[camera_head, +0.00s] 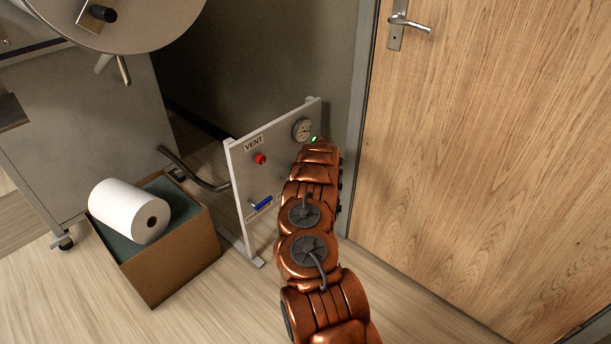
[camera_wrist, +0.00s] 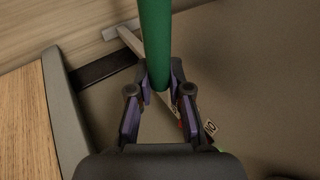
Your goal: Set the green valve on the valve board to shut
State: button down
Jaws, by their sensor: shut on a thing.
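The valve board (camera_head: 245,190) is a pale upright panel left of the door in the head view. The green valve's handle (camera_wrist: 155,40) shows in the wrist view as a long green bar, running from the top edge down between the fingers. My gripper (camera_wrist: 157,84) is shut on this handle, with one finger on each side. In the head view my copper arm covers the right part of the board, hiding the gripper and the green valve. The valve's body and its markings cannot be seen.
A wooden door (camera_head: 490,150) stands close on the right. A box (camera_head: 170,260) with a white roll (camera_head: 128,210) stands left.

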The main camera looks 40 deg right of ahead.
jog(key=shift+d+r, duration=0.2)
jog(key=shift+d, duration=0.1)
jog(key=c, duration=1.3)
grip_release()
jog(key=shift+s, duration=0.1)
jog(key=shift+o, duration=1.1)
jog(key=shift+a+f, duration=0.15)
jog(key=shift+a, duration=0.05)
jog(key=v, duration=1.2)
jog(key=shift+f, duration=0.1)
